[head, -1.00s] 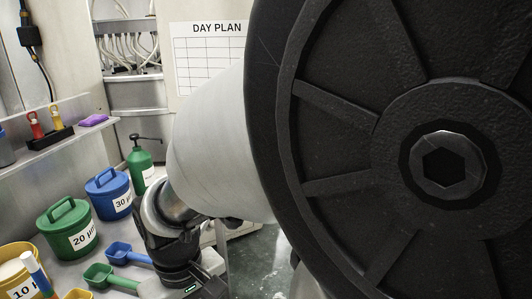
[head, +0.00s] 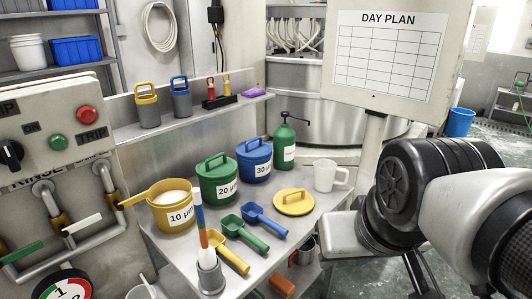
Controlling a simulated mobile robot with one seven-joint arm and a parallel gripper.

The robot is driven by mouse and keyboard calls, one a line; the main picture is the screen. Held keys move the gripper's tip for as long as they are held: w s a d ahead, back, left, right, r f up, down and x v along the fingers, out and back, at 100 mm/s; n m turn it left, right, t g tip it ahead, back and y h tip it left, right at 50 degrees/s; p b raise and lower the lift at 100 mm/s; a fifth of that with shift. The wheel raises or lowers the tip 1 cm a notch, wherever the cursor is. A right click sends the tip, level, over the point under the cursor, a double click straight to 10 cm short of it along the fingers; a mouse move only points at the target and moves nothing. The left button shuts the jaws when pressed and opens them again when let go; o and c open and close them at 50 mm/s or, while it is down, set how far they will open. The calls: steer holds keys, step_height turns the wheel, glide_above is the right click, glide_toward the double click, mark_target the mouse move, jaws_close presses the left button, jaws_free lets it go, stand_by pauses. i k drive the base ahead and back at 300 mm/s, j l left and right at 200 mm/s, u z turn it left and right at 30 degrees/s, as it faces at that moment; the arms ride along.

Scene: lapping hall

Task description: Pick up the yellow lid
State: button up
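The yellow lid (head: 294,202) lies flat on the steel bench with its bar handle facing up. It is right of the scoops and in front of the blue tub, and nothing covers it. The yellow tub (head: 174,212), labelled 10, stands open at the left with white contents showing. A yellow handle sticks out left from its rim. My arm fills the right side of the head view, well right of the lid. I cannot make out my gripper's fingers in this view.
A green tub (head: 219,181) and a blue tub (head: 252,160) are lidded behind the scoops. A white mug (head: 329,176) stands right of the lid and a green pump bottle (head: 285,146) behind it. Yellow, green and blue scoops (head: 264,220) lie to its left.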

mark_target(290, 202)
steer(key=l+u, duration=0.1)
steer(key=l, duration=0.3)
steer(key=i+l+u, duration=0.2)
steer(key=l, duration=0.35)
steer(key=l+u, duration=0.25)
steer(key=l, duration=0.25)
steer(key=i+l+u, duration=0.3)
steer(key=i+l, duration=0.15)
steer(key=i+l+u, duration=0.25)
steer(key=i+l, duration=0.3)
